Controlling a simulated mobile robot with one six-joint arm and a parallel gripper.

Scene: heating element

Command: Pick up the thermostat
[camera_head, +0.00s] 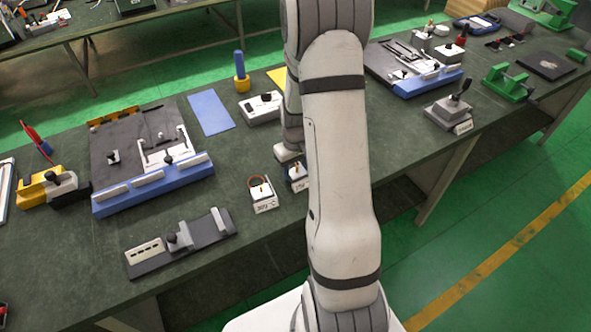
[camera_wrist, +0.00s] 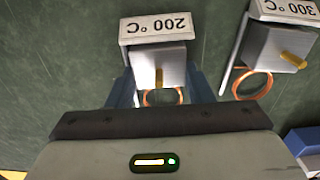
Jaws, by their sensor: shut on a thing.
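In the wrist view, a thermostat labelled 200 °C (camera_wrist: 158,28) has a pale grey block, a brass pin and a copper ring. My gripper (camera_wrist: 162,85) has one blue-grey finger on each side of this block and is shut on it. In the head view it shows as a small white-labelled piece (camera_head: 298,182) near the table's front edge, partly hidden by my arm. A similar thermostat labelled 300 °C (camera_wrist: 285,45) stands apart to its right in the wrist view and to its left in the head view (camera_head: 263,196). I cannot tell whether the held one is off the table.
A blue-edged fixture (camera_head: 150,190) and a grey fixture (camera_head: 180,243) lie left on the dark green table. A white box with a black knob (camera_head: 262,108) and a blue mat (camera_head: 210,112) are behind. Another fixture (camera_head: 420,83) and a lever device (camera_head: 448,110) are right.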

